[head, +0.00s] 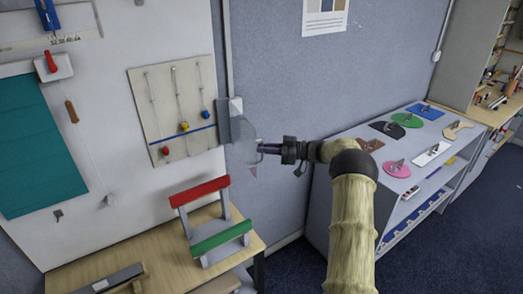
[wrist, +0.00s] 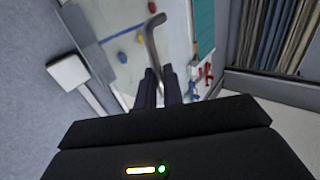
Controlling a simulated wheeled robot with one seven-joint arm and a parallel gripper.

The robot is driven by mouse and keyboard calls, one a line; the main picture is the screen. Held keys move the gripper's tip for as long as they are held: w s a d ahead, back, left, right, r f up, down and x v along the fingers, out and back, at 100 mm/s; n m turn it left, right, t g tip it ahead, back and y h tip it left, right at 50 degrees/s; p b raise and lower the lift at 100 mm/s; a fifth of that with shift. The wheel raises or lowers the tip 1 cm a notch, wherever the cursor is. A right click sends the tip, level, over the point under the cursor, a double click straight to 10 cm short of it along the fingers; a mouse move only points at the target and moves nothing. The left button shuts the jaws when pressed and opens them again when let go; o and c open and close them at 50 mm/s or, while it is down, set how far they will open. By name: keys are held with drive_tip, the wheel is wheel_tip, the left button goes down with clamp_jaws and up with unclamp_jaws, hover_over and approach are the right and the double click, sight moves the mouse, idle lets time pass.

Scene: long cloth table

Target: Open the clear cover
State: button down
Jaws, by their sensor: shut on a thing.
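The clear cover (head: 241,150) is a see-through pane on the wall beside a grey box (head: 222,120), at the edge of the white panel. It stands out from the wall, but its exact angle is hard to tell. My gripper (head: 262,148) reaches it from the right and is shut on its edge. In the wrist view my gripper's dark fingers (wrist: 158,88) close on a curved grey strip (wrist: 153,40), which looks like the cover's edge. What lies behind the cover is unclear.
A board with coloured beads (head: 175,110) hangs left of the cover. A wooden table (head: 150,250) with a red and green stand (head: 218,237) is below. A grey shelf (head: 345,150) with flat coloured pieces stands right. A white box (wrist: 70,72) is on the wall in the wrist view.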

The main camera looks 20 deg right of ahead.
drive_tip(key=shift+w+d+r, duration=0.35)
drive_tip(key=shift+w+d, duration=0.1)
drive_tip(key=shift+w, duration=0.2)
drive_tip(key=c, duration=1.6)
unclamp_jaws()
drive_tip(key=shift+w+f, duration=0.15)
drive_tip(key=shift+o, duration=0.4)
drive_tip(key=shift+w+a+f, duration=0.15)
drive_tip(key=b+v, duration=0.5)
drive_tip(key=v, duration=1.3)
drive_tip(key=shift+b, duration=0.35)
drive_tip(key=shift+a, duration=0.1)
